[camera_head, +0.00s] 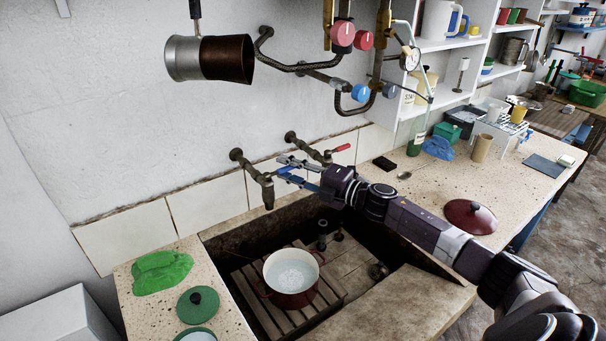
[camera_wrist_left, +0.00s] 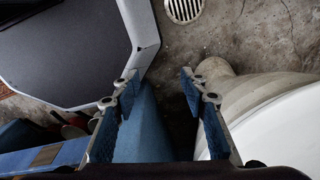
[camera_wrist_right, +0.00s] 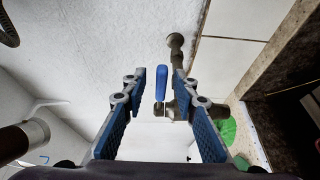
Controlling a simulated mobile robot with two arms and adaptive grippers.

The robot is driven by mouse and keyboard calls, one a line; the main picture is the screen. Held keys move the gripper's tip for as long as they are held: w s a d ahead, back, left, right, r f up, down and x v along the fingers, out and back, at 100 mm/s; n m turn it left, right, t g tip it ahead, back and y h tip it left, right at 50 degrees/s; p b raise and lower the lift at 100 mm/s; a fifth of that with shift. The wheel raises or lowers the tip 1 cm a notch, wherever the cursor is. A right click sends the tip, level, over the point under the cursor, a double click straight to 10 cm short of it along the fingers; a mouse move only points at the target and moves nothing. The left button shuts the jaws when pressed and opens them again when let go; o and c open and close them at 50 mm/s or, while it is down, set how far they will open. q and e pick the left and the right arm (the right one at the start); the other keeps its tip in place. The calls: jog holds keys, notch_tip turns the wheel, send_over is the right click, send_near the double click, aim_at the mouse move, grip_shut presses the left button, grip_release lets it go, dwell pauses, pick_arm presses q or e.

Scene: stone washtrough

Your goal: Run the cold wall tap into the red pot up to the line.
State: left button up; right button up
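The red pot (camera_head: 266,289) stands upright on the wooden slats in the stone trough. It holds water with a pale, rippled patch; I cannot make out a fill line. The cold wall tap (camera_head: 262,182) is on the left of two wall taps, its spout above the trough; I cannot clearly see a stream. Its blue lever (camera_wrist_right: 161,83) shows in the right wrist view between the fingers of my right gripper (camera_head: 287,168), which is open with gaps on both sides. My left gripper (camera_wrist_left: 160,80) is open and empty above the floor, outside the head view.
The red-handled tap (camera_head: 328,155) is close to the right. Pipes with red and blue knobs (camera_head: 361,93) and a hanging metal pot (camera_head: 208,58) are above. A green cloth (camera_head: 162,271) and green lid (camera_head: 198,305) lie left; a dark red lid (camera_head: 470,216) lies right.

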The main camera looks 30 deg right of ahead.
jog(key=v, duration=1.1)
jog(key=shift+r, duration=0.2)
jog(key=shift+s, duration=0.15)
dwell(0.8)
jog(key=shift+w+a+m+h+b, duration=0.55)
jog(key=shift+w+a+m+h, duration=1.5)
jog(key=shift+a+m+h, duration=3.55)
jog(key=shift+w+d+f+n+t+h+p, duration=0.15)
jog(key=shift+w+d+n+h+p, duration=0.35)
jog(key=shift+w+d, duration=1.1)
jog(key=shift+w+d+f+n+t+h+p, duration=0.1)
jog(key=shift+w+d+n+t+h+p, duration=0.3)
jog(key=shift+w+d+h, duration=0.85)
jog(key=shift+w+d+y, duration=0.2)
jog(key=shift+w+y, duration=0.15)
jog(key=shift+w, duration=0.1)
